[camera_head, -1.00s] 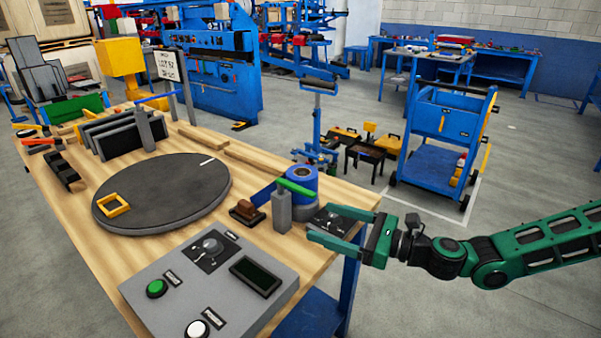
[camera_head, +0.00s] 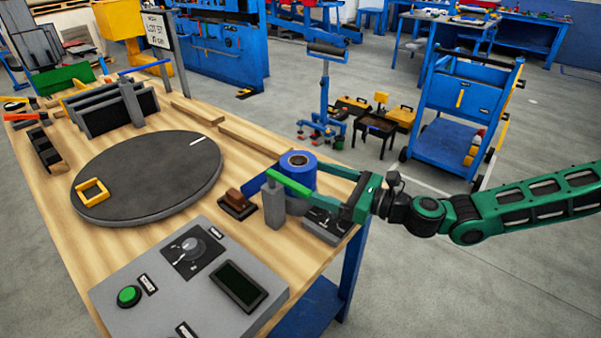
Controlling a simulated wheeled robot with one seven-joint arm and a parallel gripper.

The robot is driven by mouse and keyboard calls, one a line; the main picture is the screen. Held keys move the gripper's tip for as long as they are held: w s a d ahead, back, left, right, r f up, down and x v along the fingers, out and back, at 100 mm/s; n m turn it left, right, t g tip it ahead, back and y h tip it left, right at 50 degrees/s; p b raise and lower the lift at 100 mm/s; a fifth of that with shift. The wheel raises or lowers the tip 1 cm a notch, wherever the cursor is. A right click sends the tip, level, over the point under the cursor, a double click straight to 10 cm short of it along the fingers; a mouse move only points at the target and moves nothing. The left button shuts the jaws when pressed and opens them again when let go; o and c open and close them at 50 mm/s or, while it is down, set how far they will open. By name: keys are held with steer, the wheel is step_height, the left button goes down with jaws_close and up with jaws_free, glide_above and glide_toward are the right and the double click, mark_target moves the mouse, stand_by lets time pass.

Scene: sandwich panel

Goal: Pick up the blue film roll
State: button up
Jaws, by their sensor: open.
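The blue film roll (camera_head: 298,163) stands upright on the wooden table near its right edge, with a core hole in its top. A grey post (camera_head: 274,206) with a green bar (camera_head: 289,182) on top stands in front and hides part of it. A blue strip extends left of the roll. My green gripper (camera_head: 317,186) is open at the roll's right side, its fingers pointing left towards it. The far finger reaches the roll's edge in the picture. The near fingertip is hard to make out, and I cannot tell whether either finger touches.
A small dark panel (camera_head: 327,226) lies below my gripper. A brown block on a dark base (camera_head: 236,203) sits left of the post. A round dark turntable (camera_head: 150,175) and a grey control box (camera_head: 190,275) take up much of the table (camera_head: 60,213). A blue cart (camera_head: 455,110) stands behind.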

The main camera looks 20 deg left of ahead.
mark_target(297, 173)
steer(key=shift+w+a+r, duration=0.1)
steer(key=shift+w+a, duration=0.05)
steer(key=shift+a, duration=0.7)
steer(key=shift+w+a+f, duration=0.1)
steer(key=shift+w+a, duration=0.1)
steer(key=shift+a, duration=0.7)
steer(key=shift+w+a+r, duration=0.1)
steer(key=shift+w+a, duration=0.05)
steer(key=shift+a, duration=0.7)
steer(key=c, duration=1)
steer(key=shift+r, duration=5.55)
